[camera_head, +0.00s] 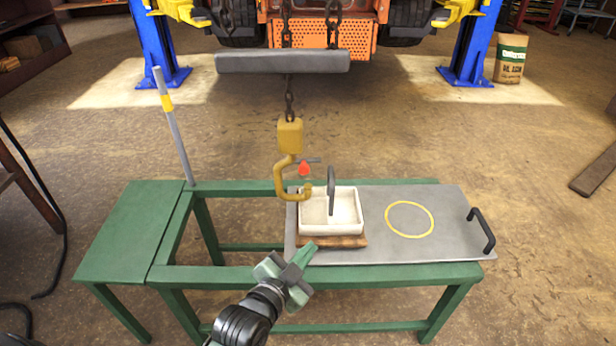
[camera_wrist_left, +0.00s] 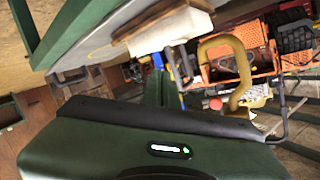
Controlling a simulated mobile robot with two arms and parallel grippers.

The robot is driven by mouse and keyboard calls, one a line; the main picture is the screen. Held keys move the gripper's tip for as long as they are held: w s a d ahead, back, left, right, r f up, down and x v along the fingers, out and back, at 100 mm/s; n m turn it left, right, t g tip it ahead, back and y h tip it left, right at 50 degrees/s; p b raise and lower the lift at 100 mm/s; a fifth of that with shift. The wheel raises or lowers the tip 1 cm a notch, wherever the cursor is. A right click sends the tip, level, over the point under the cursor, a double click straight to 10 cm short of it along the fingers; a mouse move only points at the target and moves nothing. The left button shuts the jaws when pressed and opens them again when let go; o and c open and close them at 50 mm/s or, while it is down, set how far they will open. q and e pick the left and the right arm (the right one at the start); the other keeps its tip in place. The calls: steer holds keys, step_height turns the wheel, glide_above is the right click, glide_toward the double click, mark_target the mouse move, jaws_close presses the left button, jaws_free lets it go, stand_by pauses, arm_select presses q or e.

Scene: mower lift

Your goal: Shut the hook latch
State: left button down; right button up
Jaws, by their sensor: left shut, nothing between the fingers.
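A yellow hook (camera_head: 280,180) hangs from a chain under a grey bar. Its latch (camera_head: 312,160) is a short grey piece with a red knob (camera_head: 304,169). The latch sticks out to the right near the hook's top, apart from the hook's tip, so the hook's mouth looks open. In the left wrist view the hook (camera_wrist_left: 243,70) and red knob (camera_wrist_left: 215,104) show ahead. My left gripper (camera_head: 308,249) is shut and empty, in front of and below the hook, apart from it. My right gripper is not in view.
A white tray (camera_head: 346,222) with a dark handle (camera_head: 331,190) sits on a wooden board (camera_head: 345,242) on the grey plate (camera_head: 445,240), beside the hook. A green frame bench (camera_head: 135,235) carries the plate. A grey pole (camera_head: 178,135) stands at left.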

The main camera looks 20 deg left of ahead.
mark_target(304, 165)
arm_select(q)
steer(key=w+r+t+y, duration=0.1)
steer(key=w+r+t, duration=0.1)
steer(key=r, duration=0.3)
steer(key=w+a+r+m+t+y, duration=0.1)
steer(key=w+r+t, duration=0.1)
steer(key=r+t, duration=0.3)
steer(key=shift+a+r+y, duration=0.25)
steer(key=shift+r+y, duration=0.05)
steer(key=shift+y, duration=0.1)
steer(key=shift+w, duration=0.1)
